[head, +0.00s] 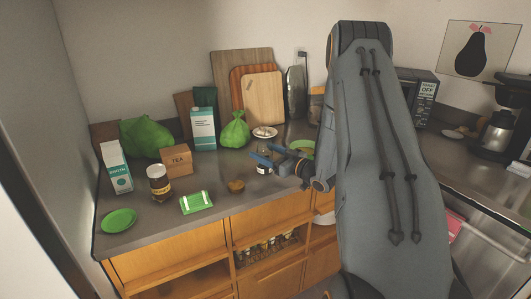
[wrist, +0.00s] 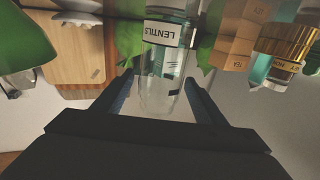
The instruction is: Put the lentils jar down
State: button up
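The lentils jar (wrist: 163,92) is clear glass with a white label reading LENTILS, which appears upside down in the wrist view. My gripper (wrist: 160,80) has one finger on each side of the jar, close to the glass, and appears shut on it. In the head view my gripper (head: 272,160) is low over the counter, and the jar (head: 263,169) shows partly below its blue fingers. The jar looks upright. Whether its base touches the counter (head: 225,218) is not clear.
A tea box (head: 176,160) and green bag (head: 235,132) stand behind.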

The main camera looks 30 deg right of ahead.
jog(key=shift+r, duration=0.25)
jog(key=b+v, duration=0.3)
jog(key=v, duration=0.8)
jog(key=shift+s+d, duration=0.15)
jog(key=shift+s, duration=0.15)
jog(key=w+a+g+h, duration=0.2)
jog(key=w+a+h, duration=0.1)
jog(key=w, duration=0.1)
jog(key=shift+a+f+m+g, duration=0.3)
jog(key=shift+f+m+g, duration=0.1)
jog(key=a+g+h, duration=0.1)
jog(key=s+a+g+h, duration=0.1)
jog(key=a+m, duration=0.1)
jog(key=shift+s+a+f+g+h, duration=0.15)
jog(key=shift+f+g+h, duration=0.15)
jog(key=shift+g+h, duration=0.1)
jog(key=s+a+m+g, duration=0.1)
jog(key=s+a+g, duration=0.4)
jog(key=s+a, duration=0.3)
jog(key=s+a+m+g, duration=0.1)
jog(key=s+a+g, duration=0.3)
jog(key=s+a, duration=0.5)
jog(key=s, duration=0.7)
jog(key=shift+s+a+g+h, duration=0.3)
jog(key=shift+s+g, duration=0.05)
jog(key=shift+g, duration=0.05)
